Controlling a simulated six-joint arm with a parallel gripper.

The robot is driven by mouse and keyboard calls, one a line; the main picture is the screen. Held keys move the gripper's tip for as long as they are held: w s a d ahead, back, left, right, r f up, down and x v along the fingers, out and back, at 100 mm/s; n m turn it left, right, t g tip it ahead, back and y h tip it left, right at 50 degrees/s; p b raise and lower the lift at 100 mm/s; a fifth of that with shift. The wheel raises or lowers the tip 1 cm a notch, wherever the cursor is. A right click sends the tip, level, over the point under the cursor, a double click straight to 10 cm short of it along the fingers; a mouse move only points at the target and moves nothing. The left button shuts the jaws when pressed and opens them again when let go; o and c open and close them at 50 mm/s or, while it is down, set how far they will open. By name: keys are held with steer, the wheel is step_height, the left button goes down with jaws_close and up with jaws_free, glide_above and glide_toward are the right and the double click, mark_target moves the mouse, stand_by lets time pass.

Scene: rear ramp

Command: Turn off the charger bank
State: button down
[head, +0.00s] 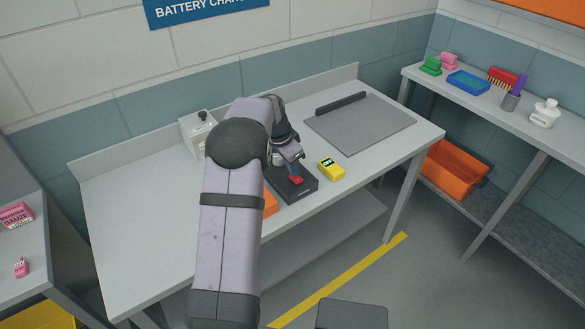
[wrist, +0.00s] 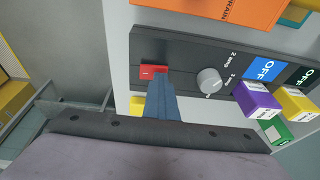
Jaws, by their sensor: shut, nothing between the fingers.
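The charger bank (head: 309,187) is a dark flat unit on the grey bench, partly hidden by my arm. In the wrist view its dark panel (wrist: 185,47) carries a red switch (wrist: 148,72), a grey round knob (wrist: 209,80) and blue and dark displays, both reading OFF. A purple block (wrist: 257,99) and a yellow block (wrist: 297,103) sit by these displays. My gripper (head: 294,170) is shut and empty. In the wrist view its tips (wrist: 161,74) overlap the right edge of the red switch; I cannot tell whether they touch it.
An orange block (wrist: 215,12) lies beside the panel. A grey box with a black knob (head: 200,130) stands at the bench's back. A grey plate (head: 360,125) lies on the right. The bench's left part (head: 140,215) is clear. A side shelf (head: 480,105) holds several items.

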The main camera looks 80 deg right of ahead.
steer(key=shift+s+a, duration=0.55)
steer(key=shift+a, duration=0.05)
steer(key=shift+r, duration=0.1)
steer(key=shift+r+p, duration=0.4)
steer(key=shift+r, duration=0.25)
steer(key=v, duration=1.2)
steer(key=shift+s+d+r+b, duration=0.2)
steer(key=shift+s+r+b, duration=0.1)
steer(key=shift+b, duration=0.1)
